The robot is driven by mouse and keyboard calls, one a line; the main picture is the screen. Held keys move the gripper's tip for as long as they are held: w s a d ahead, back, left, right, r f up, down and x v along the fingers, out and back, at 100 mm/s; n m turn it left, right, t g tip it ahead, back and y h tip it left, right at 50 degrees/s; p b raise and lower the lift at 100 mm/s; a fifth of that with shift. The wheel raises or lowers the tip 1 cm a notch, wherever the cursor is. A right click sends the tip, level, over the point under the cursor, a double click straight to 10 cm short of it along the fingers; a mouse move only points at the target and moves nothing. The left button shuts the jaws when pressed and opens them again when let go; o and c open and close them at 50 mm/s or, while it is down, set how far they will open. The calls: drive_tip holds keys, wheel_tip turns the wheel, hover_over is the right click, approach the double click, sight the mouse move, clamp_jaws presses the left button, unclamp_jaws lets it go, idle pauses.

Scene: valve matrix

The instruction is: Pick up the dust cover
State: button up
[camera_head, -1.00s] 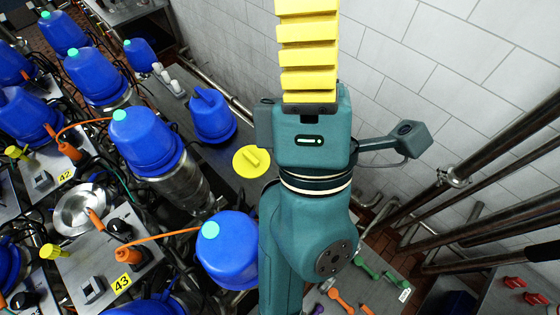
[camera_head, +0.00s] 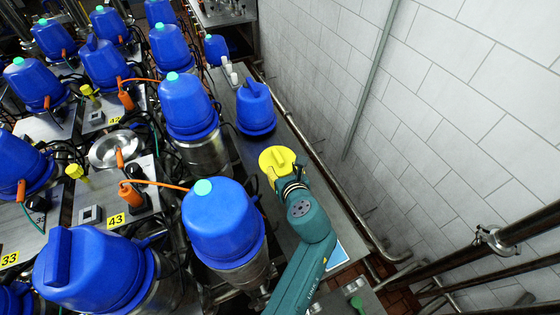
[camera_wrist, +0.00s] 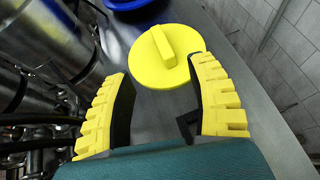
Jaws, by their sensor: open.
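The dust cover looks to be the yellow round disc with a raised bar handle (camera_wrist: 168,56), lying on a flat grey surface. It also shows in the head view (camera_head: 272,156), partly covered by my gripper. My gripper (camera_wrist: 160,68) is open and empty, with its yellow toothed fingers pointing at the disc. In the wrist view the disc's near part lies between the fingertips and the bar stands beyond them. I cannot tell whether a finger touches the disc's rim.
A blue finned cap (camera_head: 256,107) stands just beyond the disc on the grey bench. Blue-capped steel valves (camera_head: 223,222) crowd the left. A tiled wall (camera_head: 420,120) and a pipe along the bench close off the right.

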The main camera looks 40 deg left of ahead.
sight(278, 156)
drive_tip(key=x, duration=0.5)
drive_tip(key=shift+w+a+f+b, duration=0.1)
drive_tip(key=shift+w+a+b, duration=0.1)
drive_tip(key=shift+b, duration=0.15)
drive_tip(key=b+x, duration=0.1)
drive_tip(key=x, duration=0.4)
drive_tip(key=shift+w+r+b, duration=0.15)
drive_tip(key=shift+r+b, duration=0.05)
drive_tip(key=shift+b, duration=0.1)
clamp_jaws()
